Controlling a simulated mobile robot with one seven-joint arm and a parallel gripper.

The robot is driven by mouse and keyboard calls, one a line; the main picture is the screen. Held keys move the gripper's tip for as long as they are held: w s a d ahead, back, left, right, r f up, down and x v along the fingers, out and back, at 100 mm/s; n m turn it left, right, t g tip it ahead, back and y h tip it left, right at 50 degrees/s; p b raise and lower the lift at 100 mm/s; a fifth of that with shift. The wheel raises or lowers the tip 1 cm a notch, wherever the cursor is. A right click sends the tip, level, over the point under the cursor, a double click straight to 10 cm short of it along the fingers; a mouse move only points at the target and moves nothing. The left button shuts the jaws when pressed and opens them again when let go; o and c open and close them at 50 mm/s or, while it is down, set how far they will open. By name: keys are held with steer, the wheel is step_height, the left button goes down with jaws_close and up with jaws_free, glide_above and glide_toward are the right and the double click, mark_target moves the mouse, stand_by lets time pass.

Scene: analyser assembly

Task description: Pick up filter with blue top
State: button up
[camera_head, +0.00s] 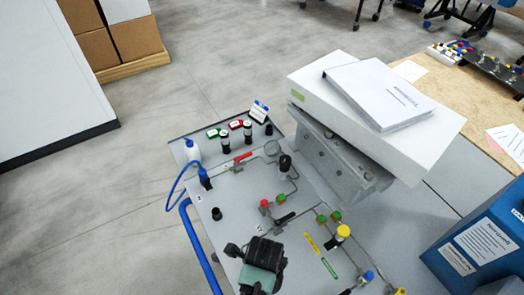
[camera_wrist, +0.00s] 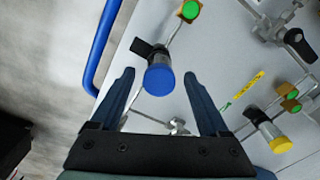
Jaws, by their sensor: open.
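The filter with the blue top (camera_wrist: 159,80) shows in the wrist view as a round blue cap on a pale body. It stands beside a black fitting, below a green valve. My gripper (camera_wrist: 160,72) is open, with its two dark fingers spread to the left and right of the blue cap and no contact visible. In the head view, a blue-topped filter (camera_head: 368,276) shows at the bottom edge, right of my dark arm parts. The fingers cannot be made out there. The filter's lower part is partly hidden.
A filter with a yellow top (camera_head: 343,232) stands nearby and also shows right of my gripper in the wrist view (camera_wrist: 280,144). Pipes and valves cross the grey panel. A blue rail (camera_wrist: 104,45) runs along its edge. A blue box (camera_head: 478,243) stands at the right.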

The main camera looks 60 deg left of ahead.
steer(key=shift+s+f, duration=0.1)
steer(key=shift+f, duration=1.5)
jaws_close()
